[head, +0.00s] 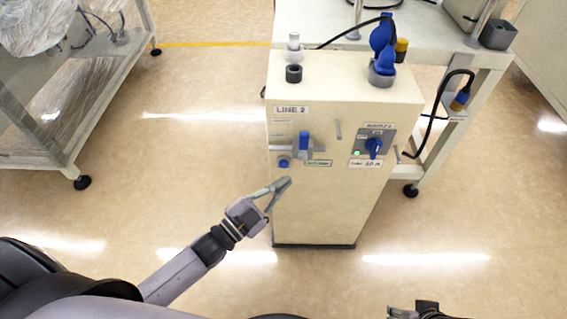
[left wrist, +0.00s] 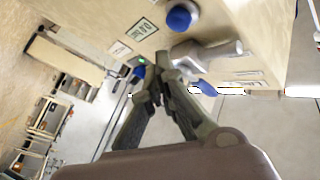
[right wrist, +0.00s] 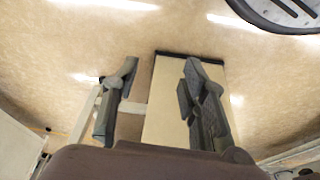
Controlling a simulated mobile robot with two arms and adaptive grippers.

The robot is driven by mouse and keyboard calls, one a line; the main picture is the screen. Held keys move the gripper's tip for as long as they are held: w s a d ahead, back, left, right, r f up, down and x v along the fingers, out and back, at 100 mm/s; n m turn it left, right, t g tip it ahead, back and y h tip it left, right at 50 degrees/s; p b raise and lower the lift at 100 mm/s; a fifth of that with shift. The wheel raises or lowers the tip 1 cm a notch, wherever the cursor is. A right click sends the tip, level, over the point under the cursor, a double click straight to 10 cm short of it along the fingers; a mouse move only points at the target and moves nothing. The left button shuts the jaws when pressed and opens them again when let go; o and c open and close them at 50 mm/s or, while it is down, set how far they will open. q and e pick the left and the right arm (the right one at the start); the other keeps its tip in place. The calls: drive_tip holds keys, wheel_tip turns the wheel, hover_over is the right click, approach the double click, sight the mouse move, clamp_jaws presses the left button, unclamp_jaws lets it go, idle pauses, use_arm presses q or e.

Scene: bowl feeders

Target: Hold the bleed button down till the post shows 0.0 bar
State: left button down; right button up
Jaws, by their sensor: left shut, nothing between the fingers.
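The cream post (head: 318,205) stands upright, marked LINE 2. A round blue button (head: 284,163), which looks like the bleed button, sits low on the left of its face, below a grey valve with a blue handle (head: 303,141). The button also shows in the left wrist view (left wrist: 180,17). My left gripper (head: 285,182) is shut and empty, its tips just below the button and apart from it in the picture. My right gripper (right wrist: 158,80) is open and empty; only part of it shows in the head view's bottom edge. I cannot read any bar value.
A blue rotary switch (head: 374,147) with a green light is on the right of the face. A blue connector (head: 382,45) and a dark socket (head: 293,74) are on top. A white bench (head: 455,40) stands behind, a cart (head: 75,125) at left. Floor before the post is clear.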

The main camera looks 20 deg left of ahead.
use_arm(q)
drive_tip(key=s, duration=0.1)
drive_tip(key=s+p, duration=0.1)
drive_tip(key=s, duration=0.1)
drive_tip(key=shift+d, duration=0.4)
use_arm(e)
drive_tip(key=x, duration=0.4)
drive_tip(key=shift+s+f, duration=0.1)
drive_tip(key=shift+s, duration=0.15)
